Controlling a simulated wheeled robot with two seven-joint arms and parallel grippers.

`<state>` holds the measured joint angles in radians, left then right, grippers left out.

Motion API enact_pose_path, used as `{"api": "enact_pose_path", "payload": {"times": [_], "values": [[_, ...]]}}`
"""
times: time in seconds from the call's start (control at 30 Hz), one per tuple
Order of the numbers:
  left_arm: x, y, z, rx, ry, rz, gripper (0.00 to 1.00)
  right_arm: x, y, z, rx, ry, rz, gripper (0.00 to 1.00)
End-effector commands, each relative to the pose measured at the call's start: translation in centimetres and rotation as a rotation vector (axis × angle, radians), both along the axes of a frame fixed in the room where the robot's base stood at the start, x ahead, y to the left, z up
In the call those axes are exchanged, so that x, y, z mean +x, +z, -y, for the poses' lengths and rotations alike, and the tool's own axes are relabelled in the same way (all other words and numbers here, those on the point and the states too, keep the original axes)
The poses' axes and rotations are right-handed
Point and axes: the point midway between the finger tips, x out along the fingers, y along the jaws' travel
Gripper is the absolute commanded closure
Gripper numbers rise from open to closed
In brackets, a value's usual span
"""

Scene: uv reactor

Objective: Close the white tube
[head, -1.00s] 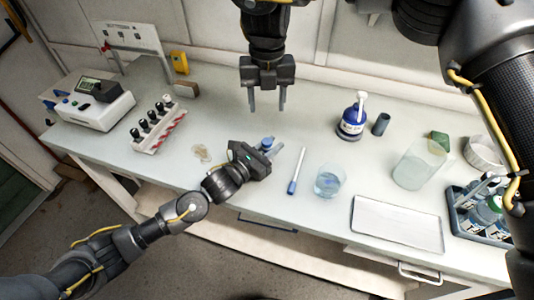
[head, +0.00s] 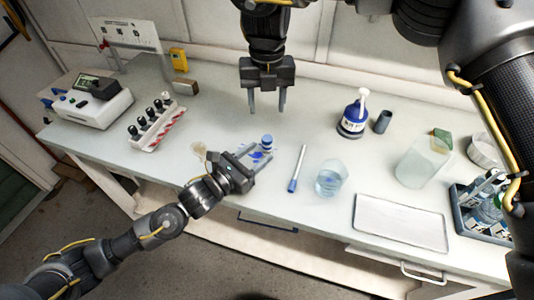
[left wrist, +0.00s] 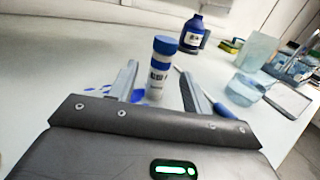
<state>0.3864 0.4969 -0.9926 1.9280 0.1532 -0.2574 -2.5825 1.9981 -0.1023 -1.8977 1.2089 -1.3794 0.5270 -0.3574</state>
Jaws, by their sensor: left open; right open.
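A small white tube (left wrist: 158,70) with a dark label and a blue top (left wrist: 166,43) stands upright on the bench in the left wrist view. In the head view, its blue top (head: 267,140) shows just beyond my left gripper (head: 258,154). My left gripper is open; in the left wrist view the tube appears between its two fingers (left wrist: 157,72), with no clear contact. Whether the blue top is fully seated cannot be told. Blue patches (left wrist: 97,88) lie on the bench beside the left finger. My right gripper (head: 267,106) is open and empty above the back of the bench.
A blue bottle (head: 353,118) is behind. A rack of dark-capped vials (head: 157,127) is at left. The bench's front edge is close to my left gripper.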

Motion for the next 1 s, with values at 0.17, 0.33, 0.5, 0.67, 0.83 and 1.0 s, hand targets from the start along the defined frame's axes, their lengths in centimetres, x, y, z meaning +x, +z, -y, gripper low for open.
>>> {"api": "enact_pose_path", "payload": {"times": [0.17, 0.33, 0.5, 0.67, 0.83, 1.0], "values": [[-2.1, -0.2, -2.1, 0.0, 0.0, 0.0, 0.51, 0.0, -1.0, 0.0, 0.0, 0.0, 0.0, 0.49], [-3.1, -0.1, -3.1, 0.0, 0.001, 0.0, 0.51, 0.0, -1.3, 0.0, 0.0, 0.0, 0.0, 0.49], [-3.4, 0.0, -3.3, -0.001, 0.001, 0.001, 0.51, 0.0, -1.3, 0.0, 0.0, 0.0, 0.0, 0.49], [-3.3, 0.0, -3.3, -0.001, 0.001, 0.001, 0.51, 0.0, -1.2, 0.0, 0.0, 0.0, 0.0, 0.49], [-3.3, 0.0, -3.3, -0.001, 0.0, 0.001, 0.51, 0.0, -1.2, 0.0, 0.0, 0.0, 0.0, 0.49], [-3.3, 0.0, -3.3, -0.001, 0.0, 0.001, 0.51, 0.0, -1.2, 0.0, 0.0, 0.0, 0.0, 0.49]]}}
